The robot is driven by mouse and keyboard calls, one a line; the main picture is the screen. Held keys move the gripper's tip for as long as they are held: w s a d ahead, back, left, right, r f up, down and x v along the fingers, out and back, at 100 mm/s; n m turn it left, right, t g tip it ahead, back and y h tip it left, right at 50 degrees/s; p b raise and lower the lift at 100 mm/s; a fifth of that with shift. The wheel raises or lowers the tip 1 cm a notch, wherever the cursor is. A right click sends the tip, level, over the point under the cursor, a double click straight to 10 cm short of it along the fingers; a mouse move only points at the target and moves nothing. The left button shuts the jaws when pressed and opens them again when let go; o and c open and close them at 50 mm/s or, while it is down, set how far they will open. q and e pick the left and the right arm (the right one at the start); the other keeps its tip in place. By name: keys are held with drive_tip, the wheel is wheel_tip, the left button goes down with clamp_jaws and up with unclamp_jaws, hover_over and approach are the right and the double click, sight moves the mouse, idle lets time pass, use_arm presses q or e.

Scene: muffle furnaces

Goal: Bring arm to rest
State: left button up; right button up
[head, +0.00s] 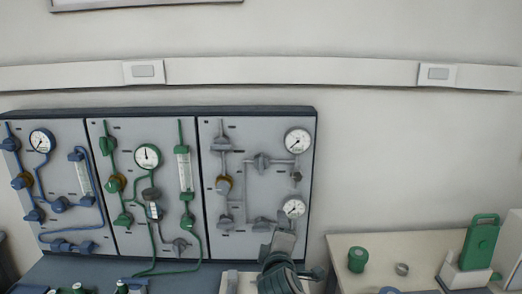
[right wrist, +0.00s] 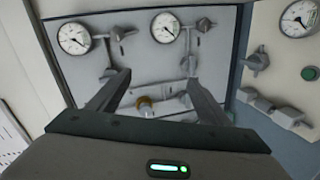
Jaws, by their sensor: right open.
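My right gripper (right wrist: 155,85) is open in the right wrist view, its two dark fingers spread and nothing between them. It faces the grey panel (right wrist: 200,75), with a brass-coloured fitting (right wrist: 147,104) showing between the fingers. In the head view my right arm comes up from the bottom edge, and the right gripper (head: 284,236) is in front of the lower right of the right panel (head: 258,140), just below the lower gauge (head: 294,208). I cannot tell whether it touches the panel. My left gripper is in neither view.
Blue-piped (head: 45,200) and green-piped (head: 135,225) panels stand to the left. A bench (head: 390,243) at the right carries a green jar (head: 357,259), a small metal ring (head: 402,269) and a green device (head: 480,243). The wall above the bench is clear up to the white rail (head: 290,70).

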drive_tip(key=s+d+f+m+g, duration=0.3)
drive_tip(key=s+d+f+m, duration=0.15)
drive_tip(key=s+f, duration=0.6)
drive_tip(key=s+d+f+m+g, duration=0.3)
drive_tip(key=s+d+f, duration=0.3)
drive_tip(key=s+f, duration=0.5)
drive_tip(key=s+d+f+m+g, duration=0.2)
drive_tip(key=s+d+f, duration=0.1)
drive_tip(key=s, duration=0.6)
drive_tip(key=s+d+f+m+g, duration=0.2)
drive_tip(key=s, duration=0.6)
drive_tip(key=s+d+f+m+g, duration=0.2)
drive_tip(key=s+d+f, duration=0.1)
drive_tip(key=s, duration=0.6)
wheel_tip(320, 180, down, 31)
drive_tip(key=g+b, duration=0.1)
drive_tip(key=b, duration=0.1)
drive_tip(key=s+d+f+g+b, duration=0.1)
drive_tip(key=s+d+f, duration=0.2)
drive_tip(key=s+f, duration=1.5)
drive_tip(key=shift+s+f+n+y, duration=0.15)
drive_tip(key=shift+s+n+y, duration=0.15)
drive_tip(key=shift+s+n, duration=0.15)
